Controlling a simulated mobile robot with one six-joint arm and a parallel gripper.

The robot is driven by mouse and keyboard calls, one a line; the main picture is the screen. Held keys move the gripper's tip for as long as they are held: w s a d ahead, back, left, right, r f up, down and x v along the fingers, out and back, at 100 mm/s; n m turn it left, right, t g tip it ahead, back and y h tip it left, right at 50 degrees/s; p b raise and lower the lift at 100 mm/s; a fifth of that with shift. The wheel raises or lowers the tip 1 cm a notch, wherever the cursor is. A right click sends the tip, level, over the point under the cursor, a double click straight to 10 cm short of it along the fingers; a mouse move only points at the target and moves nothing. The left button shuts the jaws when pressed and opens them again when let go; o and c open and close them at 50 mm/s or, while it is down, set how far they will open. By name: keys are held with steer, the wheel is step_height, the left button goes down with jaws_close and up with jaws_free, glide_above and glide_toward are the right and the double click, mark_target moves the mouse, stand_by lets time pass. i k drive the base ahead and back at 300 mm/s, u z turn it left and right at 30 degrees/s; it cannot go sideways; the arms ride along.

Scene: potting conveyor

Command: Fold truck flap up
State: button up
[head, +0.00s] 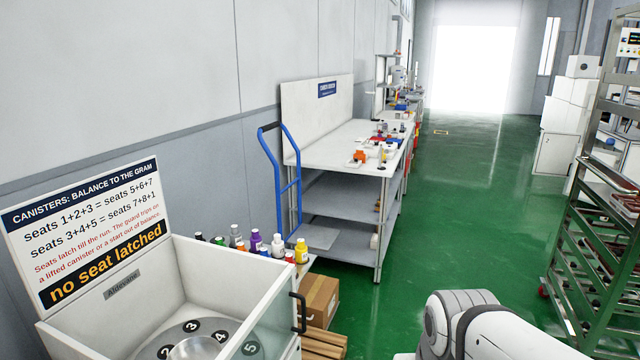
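A blue hand truck (276,165) stands upright by the wall, at the near left end of a workbench. A flat light-grey plate (318,237) sticks out level to the right from low on it and looks like its flap, folded down. The truck's foot and wheels are hidden behind bottles. My white arm shows at the bottom right, well short of the truck. My gripper is out of the picture.
The workbench (340,150) with shelves stands just right of the truck. Several bottles (277,245), a cardboard box (320,300) and a white canister machine (230,290) stand in front. A metal rack (590,230) is at right. Green floor (455,210) between is clear.

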mark_target(323, 239)
steer(key=z, duration=0.4)
steer(key=i, duration=0.9)
steer(key=z, duration=0.55)
steer(key=i, duration=1.55)
steer(key=u, duration=0.45)
steer(key=i, duration=0.95)
steer(key=u, duration=0.5)
steer(key=k, duration=0.9)
steer(key=u, duration=0.2)
steer(key=i, duration=0.9)
steer(key=z, duration=0.1)
